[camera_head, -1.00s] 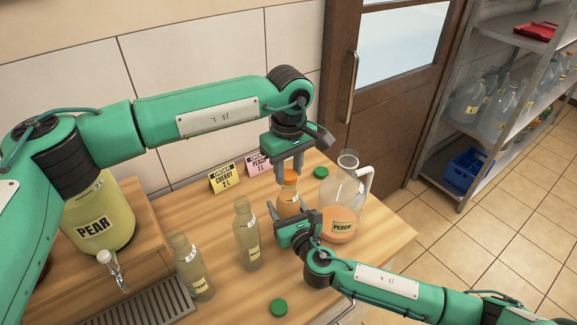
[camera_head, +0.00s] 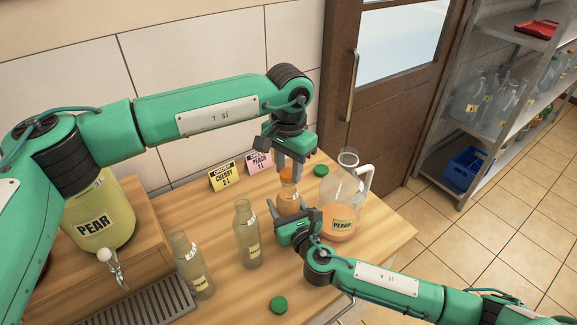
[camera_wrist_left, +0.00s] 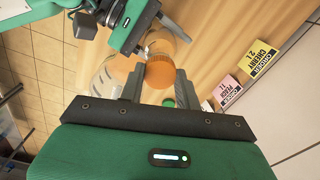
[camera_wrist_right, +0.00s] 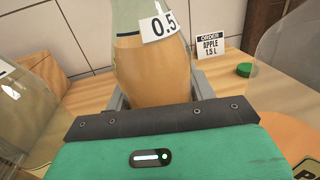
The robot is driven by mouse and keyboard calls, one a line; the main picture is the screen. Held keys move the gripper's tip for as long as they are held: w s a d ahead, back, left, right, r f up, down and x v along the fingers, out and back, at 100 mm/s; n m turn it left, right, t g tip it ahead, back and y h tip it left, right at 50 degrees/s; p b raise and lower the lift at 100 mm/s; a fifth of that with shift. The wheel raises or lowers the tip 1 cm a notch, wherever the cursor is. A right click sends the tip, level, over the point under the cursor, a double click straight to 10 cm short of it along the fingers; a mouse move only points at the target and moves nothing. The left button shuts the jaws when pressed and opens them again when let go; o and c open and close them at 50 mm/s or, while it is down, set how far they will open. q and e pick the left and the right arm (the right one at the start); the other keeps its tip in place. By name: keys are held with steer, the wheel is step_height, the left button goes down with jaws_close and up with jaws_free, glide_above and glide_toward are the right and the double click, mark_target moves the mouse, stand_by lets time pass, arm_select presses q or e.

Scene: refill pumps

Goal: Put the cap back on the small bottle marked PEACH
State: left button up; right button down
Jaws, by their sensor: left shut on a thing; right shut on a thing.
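A small bottle (camera_head: 287,199) of orange liquid stands upright on the counter. Its side in the right wrist view (camera_wrist_right: 155,70) carries a 0.5 tag; I cannot read PEACH on it. My right gripper (camera_head: 294,213) is shut around its body. An orange cap (camera_head: 288,173) is at the top of its neck, between the fingers of my left gripper (camera_head: 290,170), which is shut on it from above. The cap also shows in the left wrist view (camera_wrist_left: 160,72). The cap looks seated or resting on the mouth; how tightly, I cannot tell.
A large jug (camera_head: 341,224) marked PEACH stands close right of the bottle. Two small bottles (camera_head: 247,238) (camera_head: 193,268) stand to the left. Green caps (camera_head: 321,170) (camera_head: 279,305) lie on the counter. Order cards (camera_head: 222,176) stand behind; a PEAR dispenser (camera_head: 95,225) is at left.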

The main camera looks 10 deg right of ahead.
arm_select(q)
steer(key=shift+m, duration=0.6)
steer(key=o, duration=0.9)
steer(key=shift+r, duration=2.25)
steer(key=shift+o, duration=0.3)
